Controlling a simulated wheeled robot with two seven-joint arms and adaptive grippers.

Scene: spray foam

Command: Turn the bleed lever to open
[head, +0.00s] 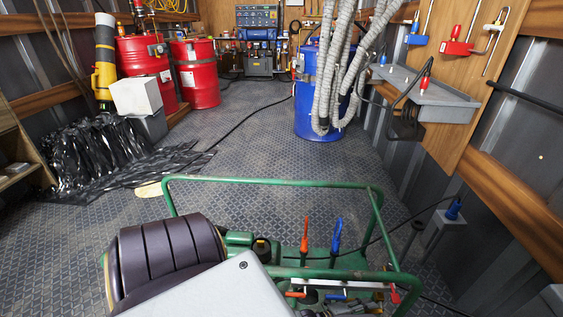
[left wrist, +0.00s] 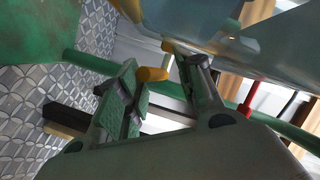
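A green tube-framed machine (head: 270,183) stands in front of me in the head view. It carries an upright orange handle (head: 305,236), an upright blue handle (head: 336,236), small flat orange (head: 295,294) and blue (head: 333,297) levers, and a red one (head: 395,295) at the right. I cannot tell which is the bleed lever. In the left wrist view my left gripper (left wrist: 153,62) has its fingers apart. A yellow knob or lever end (left wrist: 152,74) appears between them; contact is unclear. My left arm hides this gripper in the head view.
A blue drum (head: 315,110) with grey hoses stands behind the machine. A grey wall shelf (head: 430,90) is at the right. Patterned floor (head: 245,150) behind the frame is mostly clear.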

